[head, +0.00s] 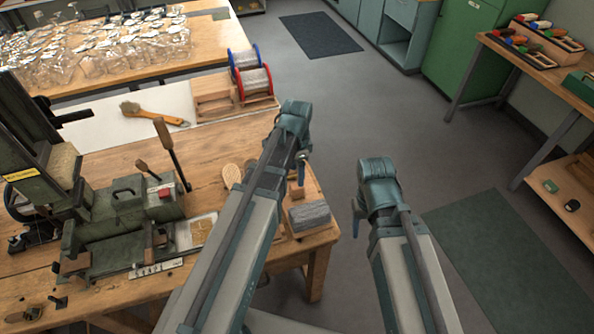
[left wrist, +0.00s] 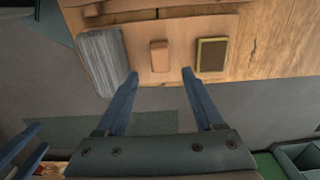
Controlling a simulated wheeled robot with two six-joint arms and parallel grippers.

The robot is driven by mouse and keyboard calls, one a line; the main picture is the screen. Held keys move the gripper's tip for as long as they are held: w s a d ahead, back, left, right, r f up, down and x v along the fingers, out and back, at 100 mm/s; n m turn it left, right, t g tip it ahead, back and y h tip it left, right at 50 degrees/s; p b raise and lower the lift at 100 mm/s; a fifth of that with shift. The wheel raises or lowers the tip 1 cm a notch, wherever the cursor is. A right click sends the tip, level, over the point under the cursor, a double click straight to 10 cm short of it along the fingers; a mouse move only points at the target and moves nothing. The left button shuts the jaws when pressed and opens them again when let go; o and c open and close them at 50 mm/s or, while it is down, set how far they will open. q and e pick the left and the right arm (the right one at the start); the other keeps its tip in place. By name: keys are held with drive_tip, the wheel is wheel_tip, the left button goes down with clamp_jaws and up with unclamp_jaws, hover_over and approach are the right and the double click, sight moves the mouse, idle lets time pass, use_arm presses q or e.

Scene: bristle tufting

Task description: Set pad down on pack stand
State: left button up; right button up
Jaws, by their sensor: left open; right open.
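A pale wooden board (left wrist: 185,28), which looks like the pack stand, lies at the bench edge in the left wrist view. A small wooden block (left wrist: 159,56), possibly the pad's handle, stands on it, apart from the grey bristle pack (left wrist: 100,60) at left. The pack also shows in the head view (head: 309,216). A dark, pale-rimmed block (left wrist: 212,54) is at right; I cannot tell if it is the pad. My left gripper (head: 302,170) is open and empty, its fingertips (left wrist: 160,75) either side of the wooden block. My right gripper (head: 356,216) is open, over the floor.
A green tufting machine (head: 120,205) stands on the bench at left. Wire spools (head: 254,82) and a brush (head: 150,112) are behind. A table of glassware (head: 110,50) is at the back left.

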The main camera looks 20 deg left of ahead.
sight(297, 186)
use_arm(q)
wheel_tip(297, 186, up, 4)
drive_tip(key=p, duration=0.3)
drive_tip(key=s+d+n+y, duration=0.1)
drive_tip(key=s+d+n, duration=0.6)
drive_tip(key=s+d, duration=0.3)
drive_tip(key=s, duration=0.4)
drive_tip(key=shift+s+d+r, duration=0.15)
drive_tip(key=shift+d, duration=0.1)
use_arm(e)
wheel_tip(297, 186, up, 4)
drive_tip(key=shift+r, duration=0.1)
use_arm(q)
drive_tip(key=shift+a, duration=0.1)
use_arm(e)
drive_tip(key=shift+a, duration=0.1)
